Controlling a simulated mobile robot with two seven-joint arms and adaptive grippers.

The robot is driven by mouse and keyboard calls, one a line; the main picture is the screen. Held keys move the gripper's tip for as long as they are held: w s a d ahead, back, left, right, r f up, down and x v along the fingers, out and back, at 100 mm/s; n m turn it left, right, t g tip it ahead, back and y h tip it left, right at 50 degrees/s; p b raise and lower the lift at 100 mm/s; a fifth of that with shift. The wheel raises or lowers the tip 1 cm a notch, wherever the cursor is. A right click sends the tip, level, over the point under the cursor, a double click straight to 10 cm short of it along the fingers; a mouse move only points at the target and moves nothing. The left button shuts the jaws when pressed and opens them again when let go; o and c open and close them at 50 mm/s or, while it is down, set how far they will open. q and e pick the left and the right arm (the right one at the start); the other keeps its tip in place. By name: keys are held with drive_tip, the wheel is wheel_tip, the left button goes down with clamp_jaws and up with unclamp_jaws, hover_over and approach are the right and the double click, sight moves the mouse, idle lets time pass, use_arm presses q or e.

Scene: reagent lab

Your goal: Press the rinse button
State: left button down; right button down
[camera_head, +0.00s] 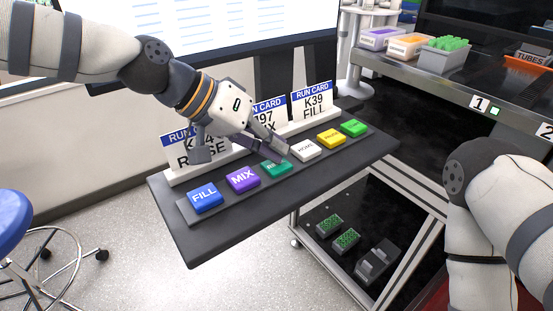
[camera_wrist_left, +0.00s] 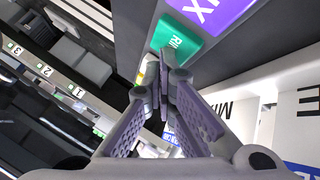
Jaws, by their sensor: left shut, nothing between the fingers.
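The teal rinse button (camera_head: 272,168) sits in the button row on a dark shelf, between the purple MIX button (camera_head: 243,179) and the white HOME button (camera_head: 304,150). Its label is partly hidden by my left gripper (camera_head: 284,152), which is shut and empty. Its fingertips are just above or at the rinse button's far right edge; I cannot tell whether they touch. In the left wrist view, the closed fingertips (camera_wrist_left: 171,68) overlap the edge of the teal button (camera_wrist_left: 186,36). My right gripper is out of view; only its arm shows at the right.
A blue FILL button (camera_head: 204,196), a yellow button (camera_head: 331,138) and a green button (camera_head: 354,128) share the panel. Run cards (camera_head: 312,104) stand behind the row, close to my left wrist. A monitor (camera_head: 200,35) is behind them. The shelf's front strip is clear.

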use_arm(q)
drive_tip(key=shift+r+p, duration=0.3)
drive_tip(key=shift+r, duration=0.6)
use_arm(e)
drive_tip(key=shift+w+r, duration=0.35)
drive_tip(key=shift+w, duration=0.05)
